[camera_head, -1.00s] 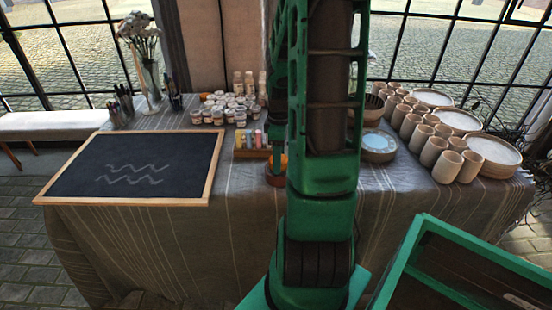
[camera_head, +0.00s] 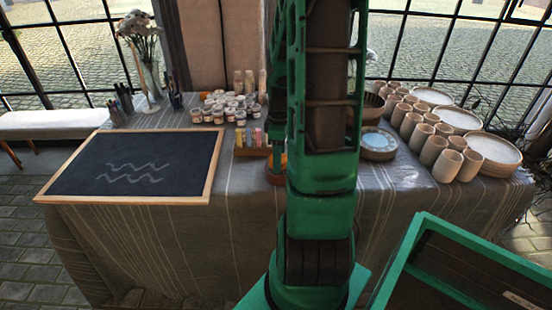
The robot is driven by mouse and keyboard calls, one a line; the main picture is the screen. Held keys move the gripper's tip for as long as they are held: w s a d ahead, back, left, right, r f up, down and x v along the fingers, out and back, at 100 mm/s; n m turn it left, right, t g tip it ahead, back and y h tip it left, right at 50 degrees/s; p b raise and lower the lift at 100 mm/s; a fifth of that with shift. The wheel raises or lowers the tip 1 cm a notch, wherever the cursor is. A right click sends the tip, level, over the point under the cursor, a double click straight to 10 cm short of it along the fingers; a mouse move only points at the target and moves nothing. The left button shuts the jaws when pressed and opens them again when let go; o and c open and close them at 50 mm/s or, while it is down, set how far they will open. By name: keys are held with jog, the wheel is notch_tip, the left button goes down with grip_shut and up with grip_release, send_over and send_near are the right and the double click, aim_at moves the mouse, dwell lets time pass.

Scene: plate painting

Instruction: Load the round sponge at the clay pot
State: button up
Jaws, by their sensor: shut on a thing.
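A low terracotta-brown clay pot (camera_head: 275,177) stands on the table just left of my arm, its right side hidden behind the arm. My gripper (camera_head: 278,148) points down right over the pot and is mostly covered by my own green arm. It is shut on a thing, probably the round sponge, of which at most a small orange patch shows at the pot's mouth. I cannot tell whether the sponge touches the pot's contents.
A framed dark board (camera_head: 140,165) with two wavy lines lies at left. A tray of coloured bottles (camera_head: 250,144) sits just left of the pot, with several paint jars (camera_head: 225,107) behind. Stacked plates (camera_head: 377,144) and several clay cups (camera_head: 432,150) fill the right side.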

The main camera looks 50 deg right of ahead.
dwell(0.3)
jog(key=shift+r, duration=3.5)
